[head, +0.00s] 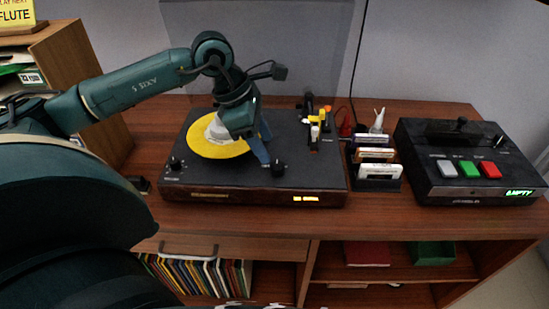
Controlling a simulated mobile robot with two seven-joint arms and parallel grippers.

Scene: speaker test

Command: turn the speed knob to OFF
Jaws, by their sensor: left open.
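The turntable (325,178) stands on the wooden cabinet, with a yellow record (205,147) on it. One dark knob (277,168) sits near its front middle and another dark knob (175,164) at its front left corner. I cannot read which is the speed knob, nor its setting. My left gripper (262,153) is open, pointing down over the record's right side, just behind and left of the front middle knob. A blue finger shows; contact with the knob cannot be told. The gripper partly hides the record and a white piece (216,129) on it. My right gripper is out of view.
The tonearm area (314,125) with yellow and white parts lies right of the record. A cartridge rack (377,183) stands right of the turntable. Farther right, a dark device (440,195) has grey, green and red buttons and a lit "EMPTY" display. Records (200,275) fill a lower shelf.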

